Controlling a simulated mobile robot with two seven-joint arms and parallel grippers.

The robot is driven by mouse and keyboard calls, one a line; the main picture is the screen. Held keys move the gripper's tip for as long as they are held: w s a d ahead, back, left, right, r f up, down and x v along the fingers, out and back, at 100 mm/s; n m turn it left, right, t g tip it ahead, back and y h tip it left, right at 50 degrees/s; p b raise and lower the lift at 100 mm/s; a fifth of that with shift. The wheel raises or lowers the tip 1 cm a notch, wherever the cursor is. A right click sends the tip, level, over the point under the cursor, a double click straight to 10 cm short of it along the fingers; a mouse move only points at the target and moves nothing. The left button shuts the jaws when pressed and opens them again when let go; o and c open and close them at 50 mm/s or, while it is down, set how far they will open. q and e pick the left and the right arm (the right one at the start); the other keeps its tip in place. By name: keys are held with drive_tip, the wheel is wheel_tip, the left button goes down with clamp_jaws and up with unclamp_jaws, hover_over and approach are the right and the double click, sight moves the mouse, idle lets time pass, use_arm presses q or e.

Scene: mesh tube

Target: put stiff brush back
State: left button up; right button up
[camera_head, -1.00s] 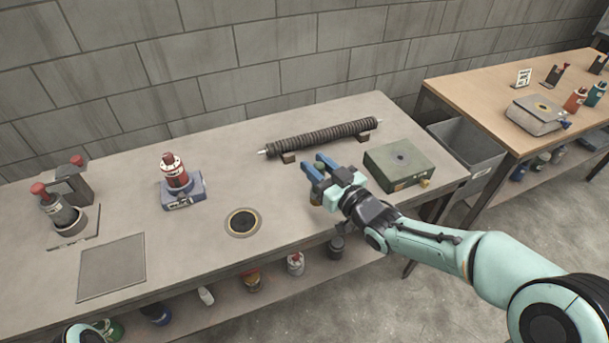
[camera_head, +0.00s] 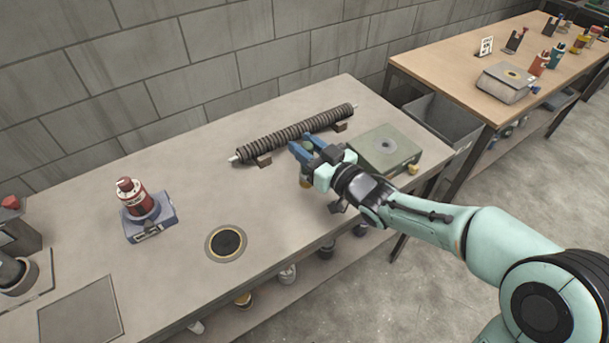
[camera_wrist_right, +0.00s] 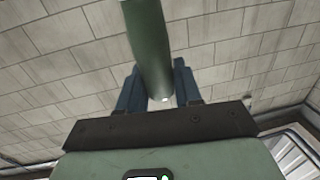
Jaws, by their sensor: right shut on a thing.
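A dark ribbed tube (camera_head: 295,134) lies across two small blocks just behind the gripper. My left gripper is not in view.
A grey-green box (camera_head: 385,150) stands right of the gripper. A dark round inset (camera_head: 226,243) lies front left. A red bottle (camera_head: 131,197) sits in a blue-grey base (camera_head: 150,222). A grey plate (camera_head: 80,312) lies at front left. The table middle is clear. A wooden table (camera_head: 440,75) stands right.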

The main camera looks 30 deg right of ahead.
wheel_tip(320, 180, down, 3)
wheel_tip(320, 180, down, 5)
drive_tip(key=shift+r+b, duration=0.2)
drive_tip(key=shift+b, duration=0.6)
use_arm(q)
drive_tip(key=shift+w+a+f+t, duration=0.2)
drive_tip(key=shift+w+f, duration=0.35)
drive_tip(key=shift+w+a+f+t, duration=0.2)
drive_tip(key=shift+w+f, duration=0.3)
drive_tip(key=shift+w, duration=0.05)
use_arm(e)
drive_tip(key=shift+f, duration=0.2)
drive_tip(key=o, duration=1.1)
drive_tip(key=shift+c, duration=0.2)
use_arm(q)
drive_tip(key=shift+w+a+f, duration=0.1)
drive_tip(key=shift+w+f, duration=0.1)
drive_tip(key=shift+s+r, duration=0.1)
use_arm(e)
drive_tip(key=shift+r, duration=0.1)
